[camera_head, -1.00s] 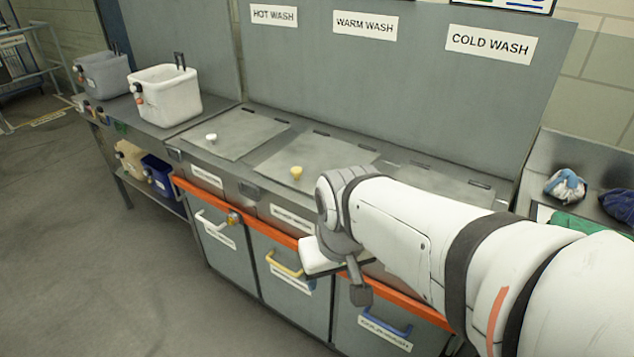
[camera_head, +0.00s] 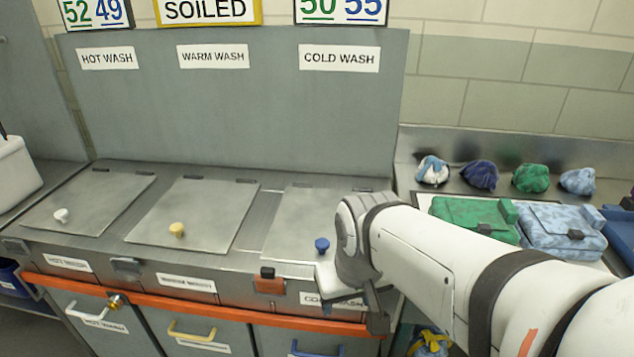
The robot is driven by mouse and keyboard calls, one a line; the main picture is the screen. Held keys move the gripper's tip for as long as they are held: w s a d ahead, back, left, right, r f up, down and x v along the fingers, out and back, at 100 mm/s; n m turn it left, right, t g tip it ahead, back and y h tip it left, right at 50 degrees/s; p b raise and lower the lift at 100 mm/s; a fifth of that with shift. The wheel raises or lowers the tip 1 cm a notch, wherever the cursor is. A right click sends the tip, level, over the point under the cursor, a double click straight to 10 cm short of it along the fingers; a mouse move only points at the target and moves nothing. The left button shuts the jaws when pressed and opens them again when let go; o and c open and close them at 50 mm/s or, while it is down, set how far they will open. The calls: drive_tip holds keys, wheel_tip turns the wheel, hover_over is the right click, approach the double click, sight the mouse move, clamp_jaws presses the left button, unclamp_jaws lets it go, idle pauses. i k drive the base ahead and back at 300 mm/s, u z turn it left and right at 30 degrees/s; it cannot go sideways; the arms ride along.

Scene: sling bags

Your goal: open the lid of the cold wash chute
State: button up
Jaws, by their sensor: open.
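The cold wash lid (camera_head: 292,222) lies flat and closed at the right of the counter, under the COLD WASH sign (camera_head: 339,58). Its blue knob (camera_head: 322,245) stands near the lid's front edge. My gripper (camera_head: 350,300) is just right of and in front of the knob, apart from it, as far as I can tell. It is open, with nothing seen in it. My arm hides the right part of the lid and some of the front label. An orange-and-black latch (camera_head: 268,282) sits on the counter front, left of the cold wash label (camera_head: 325,299).
The warm wash lid (camera_head: 200,208) with a yellow knob and the hot wash lid (camera_head: 95,195) with a white knob lie closed to the left. An orange rail (camera_head: 200,312) runs along the front. Folded bags (camera_head: 475,217) and several pouches (camera_head: 531,178) lie on the right bench.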

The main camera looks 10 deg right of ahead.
sight(302, 231)
drive_tip(key=z, duration=1.15)
drive_tip(key=k, duration=0.65)
drive_tip(key=u, duration=0.45)
drive_tip(key=i, duration=1)
